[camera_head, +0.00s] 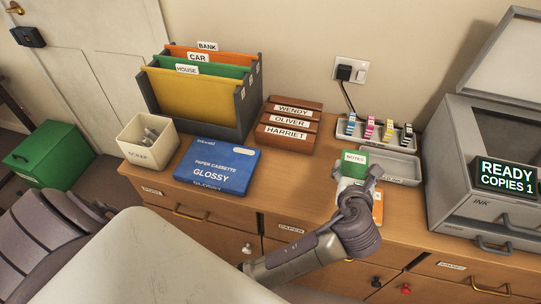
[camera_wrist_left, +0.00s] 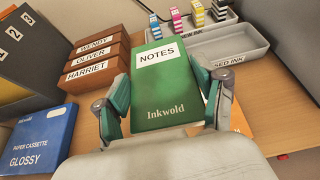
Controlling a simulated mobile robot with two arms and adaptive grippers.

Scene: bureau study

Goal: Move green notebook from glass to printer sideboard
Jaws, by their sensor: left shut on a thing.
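The green notebook (camera_wrist_left: 163,85), labelled NOTES, is held between the two fingers of my left gripper (camera_wrist_left: 167,102) in the left wrist view. In the head view the notebook (camera_head: 354,158) shows just beyond my left gripper (camera_head: 356,190), which is over the printer sideboard (camera_head: 290,205), in front of the grey trays. Whether the notebook touches the sideboard top I cannot tell. My right gripper is not in view.
The printer (camera_head: 475,190) stands at the right. The ink tray (camera_head: 375,134) and used-ink tray (camera_head: 392,166) lie behind the notebook. Wooden name boxes (camera_head: 288,124), a blue paper cassette (camera_head: 216,165) and a scrap box (camera_head: 148,140) stand left. An orange item (camera_head: 378,208) lies beside my gripper.

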